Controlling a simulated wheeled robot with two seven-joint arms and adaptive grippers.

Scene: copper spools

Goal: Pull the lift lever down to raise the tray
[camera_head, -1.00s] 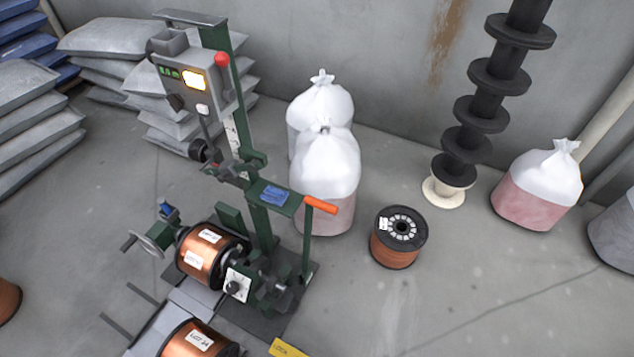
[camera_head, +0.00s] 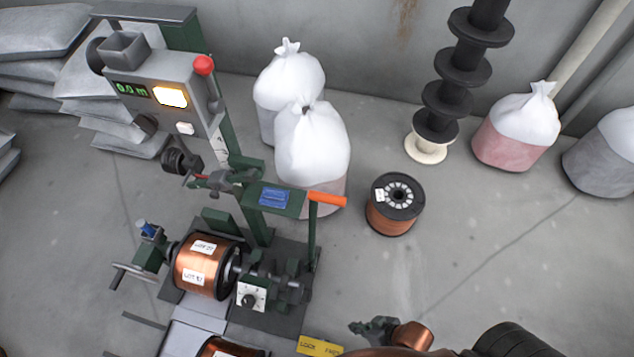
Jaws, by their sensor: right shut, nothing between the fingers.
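A green winding machine stands at left. A lever with an orange grip (camera_head: 328,198) sits on top of an upright green post at its right side, with the grip level. A second lever with a red knob (camera_head: 203,65) stands upright beside the control box. I cannot tell for sure which part is the tray; a grey plate (camera_head: 192,318) lies low at the machine's front. A copper spool (camera_head: 208,267) is mounted in the machine. My right gripper (camera_head: 356,328) is shut and empty at the bottom edge, below and apart from the orange grip. My left gripper is out of view.
White bags (camera_head: 312,145) stand behind the orange grip. A copper spool with a black flange (camera_head: 396,205) sits on the floor to the right. A yellow sign (camera_head: 320,346) lies near my right gripper.

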